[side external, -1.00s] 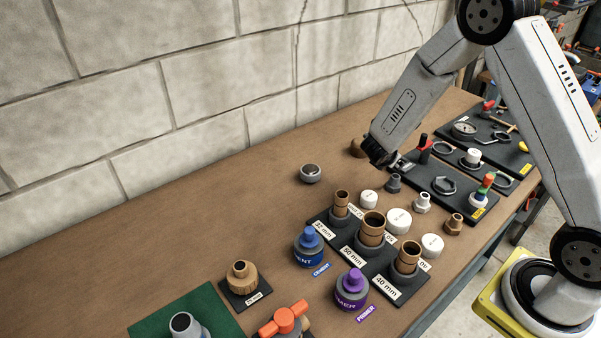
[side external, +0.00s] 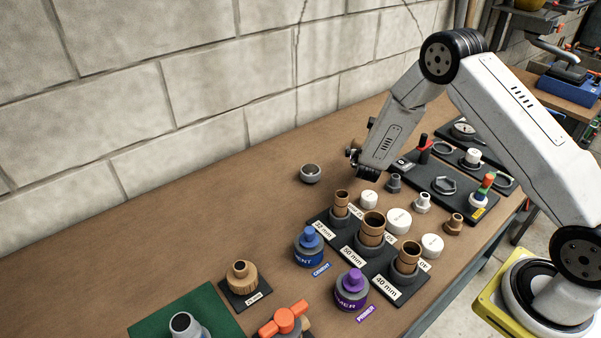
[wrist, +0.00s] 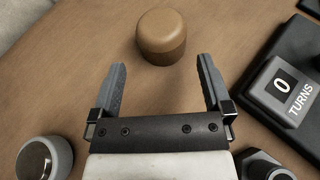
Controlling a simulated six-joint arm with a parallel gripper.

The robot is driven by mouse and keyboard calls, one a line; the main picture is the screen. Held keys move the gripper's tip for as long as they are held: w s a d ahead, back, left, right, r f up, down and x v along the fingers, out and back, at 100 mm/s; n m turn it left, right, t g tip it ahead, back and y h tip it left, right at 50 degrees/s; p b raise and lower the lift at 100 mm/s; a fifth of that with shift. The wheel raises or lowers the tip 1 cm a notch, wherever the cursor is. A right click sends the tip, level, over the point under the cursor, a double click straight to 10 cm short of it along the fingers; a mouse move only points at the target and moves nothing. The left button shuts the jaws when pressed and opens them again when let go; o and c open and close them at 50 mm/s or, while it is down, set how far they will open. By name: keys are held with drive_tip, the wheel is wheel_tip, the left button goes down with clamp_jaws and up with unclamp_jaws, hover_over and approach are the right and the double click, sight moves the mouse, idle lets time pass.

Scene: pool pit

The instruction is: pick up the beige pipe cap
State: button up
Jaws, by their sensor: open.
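The beige pipe cap (wrist: 161,36) is a rounded tan-brown cap standing on the wooden bench. In the wrist view it lies at the top middle, just past my fingertips and roughly centred between them. My gripper (wrist: 161,64) is open and empty, with one finger on each side of the gap. In the side view my gripper (side external: 355,155) is low over the bench near the wall and hides most of the cap. I cannot tell its exact height over the bench.
A grey round fitting (side external: 310,173) stands left of my gripper; it also shows in the wrist view (wrist: 44,158). A black tray with a turns counter (wrist: 285,88) lies right. Brown pipe sockets (side external: 372,230), white caps (side external: 398,221) and a blue cement can (side external: 309,247) stand nearer.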

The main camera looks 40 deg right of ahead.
sight(360, 145)
drive_tip(key=shift+x, duration=1.1)
drive_tip(key=shift+d, duration=0.1)
drive_tip(key=shift+x, duration=2.5)
drive_tip(key=c, duration=1)
drive_tip(key=shift+r, duration=0.15)
